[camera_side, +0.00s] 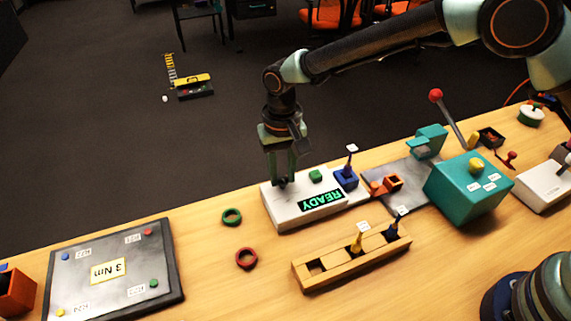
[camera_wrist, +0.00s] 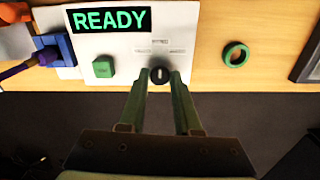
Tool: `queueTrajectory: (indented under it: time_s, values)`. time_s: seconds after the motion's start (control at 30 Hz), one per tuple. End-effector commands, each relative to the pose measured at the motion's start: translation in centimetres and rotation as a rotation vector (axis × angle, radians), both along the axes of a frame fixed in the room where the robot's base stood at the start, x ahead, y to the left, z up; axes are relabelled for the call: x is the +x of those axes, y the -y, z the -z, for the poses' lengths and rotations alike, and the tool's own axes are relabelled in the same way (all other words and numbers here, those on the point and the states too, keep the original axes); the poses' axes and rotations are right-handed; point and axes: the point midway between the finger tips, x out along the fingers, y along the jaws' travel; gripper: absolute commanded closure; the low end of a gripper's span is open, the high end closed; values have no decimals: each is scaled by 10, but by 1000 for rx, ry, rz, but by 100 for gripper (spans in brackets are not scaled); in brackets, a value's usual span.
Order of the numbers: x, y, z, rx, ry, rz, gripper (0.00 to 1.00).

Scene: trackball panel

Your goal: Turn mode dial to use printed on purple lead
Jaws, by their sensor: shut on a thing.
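The mode dial (camera_wrist: 160,75) is a small black knob with a pale mark, on the white panel (camera_wrist: 108,68). My gripper (camera_wrist: 161,80) has a fingertip on each side of it and is shut on it. Small print around the dial is too small to read. A purple lead (camera_wrist: 18,71) enters the blue block (camera_wrist: 55,50); in the side view a purple stem with a white tag (camera_side: 351,148) stands on the blue block (camera_side: 346,180). Its tag is unreadable.
The panel has a green button (camera_wrist: 103,66) and a READY display (camera_wrist: 109,20). A wooden rack (camera_side: 330,272) holds yellow and dark blue tagged pieces. A green ring (camera_side: 232,217), a red ring (camera_side: 246,258) and a teal box (camera_side: 466,190) stand nearby.

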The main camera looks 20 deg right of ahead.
Motion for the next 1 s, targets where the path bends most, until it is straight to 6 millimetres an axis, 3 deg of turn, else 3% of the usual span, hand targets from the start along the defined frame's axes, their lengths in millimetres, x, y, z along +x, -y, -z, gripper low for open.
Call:
queueTrajectory:
  time_s: [0.07,0.1,0.17,0.57,0.77,1.0]
  values:
    - [1,0,-2,2,2,0,100]
    - [1,0,-2,2,2,0,60]
    - [1,0,-1,2,2,0,39]
    - [1,0,-5,2,2,-1,39]
    - [1,-1,-35,3,4,-1,39]
    - [1,-1,-84,4,5,-1,39]
